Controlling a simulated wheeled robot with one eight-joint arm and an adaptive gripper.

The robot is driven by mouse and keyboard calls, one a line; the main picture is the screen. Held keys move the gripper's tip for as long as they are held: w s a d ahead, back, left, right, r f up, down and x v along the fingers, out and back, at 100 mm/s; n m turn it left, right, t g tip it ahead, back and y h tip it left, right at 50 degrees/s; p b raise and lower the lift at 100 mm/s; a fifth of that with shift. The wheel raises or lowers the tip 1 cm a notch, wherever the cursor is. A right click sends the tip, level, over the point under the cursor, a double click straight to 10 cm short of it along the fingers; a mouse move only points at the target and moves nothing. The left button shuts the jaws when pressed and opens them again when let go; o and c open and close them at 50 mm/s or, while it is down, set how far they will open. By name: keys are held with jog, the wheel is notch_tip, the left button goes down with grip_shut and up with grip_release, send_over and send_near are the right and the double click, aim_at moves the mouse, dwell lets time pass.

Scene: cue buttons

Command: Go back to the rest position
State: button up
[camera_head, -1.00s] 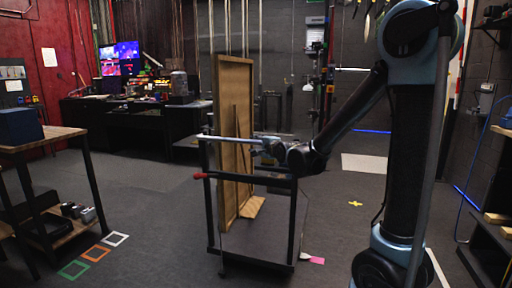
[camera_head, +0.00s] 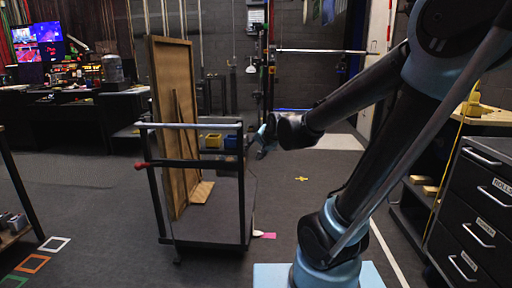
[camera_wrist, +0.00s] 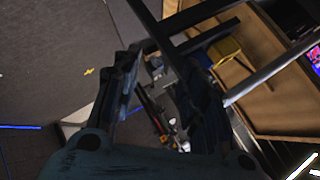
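My gripper (camera_head: 266,136) is at the end of my dark arm, near the right side of a wheeled cart in the head view. It is small and partly hidden behind my wrist there. In the wrist view my gripper (camera_wrist: 165,75) shows two dark fingers spread apart, with nothing held between them. No cue button can be made out in either view.
The cart (camera_head: 205,246) carries an upright wooden panel (camera_head: 172,120). A drawer cabinet (camera_head: 478,205) stands close at the right. Coloured floor squares (camera_head: 33,263) lie at the lower left. Open grey floor lies left of the cart.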

jog(key=s+d+f+n+g+h, duration=0.2)
jog(key=s+d+f, duration=0.3)
jog(key=s+d, duration=0.4)
jog(key=s+d+f+n+g+h, duration=0.2)
jog(key=s+d+f+n+g, duration=0.2)
jog(key=s+d, duration=0.6)
jog(key=s+f, duration=0.2)
jog(key=s, duration=0.4)
jog(key=shift+s+f+g, duration=0.2)
jog(key=shift+s+g, duration=0.05)
jog(key=shift+g, duration=0.15)
jog(key=shift+w+f, duration=0.2)
jog(key=shift+w, duration=0.3)
jog(key=shift+s, duration=0.15)
jog(key=shift+c, duration=0.8)
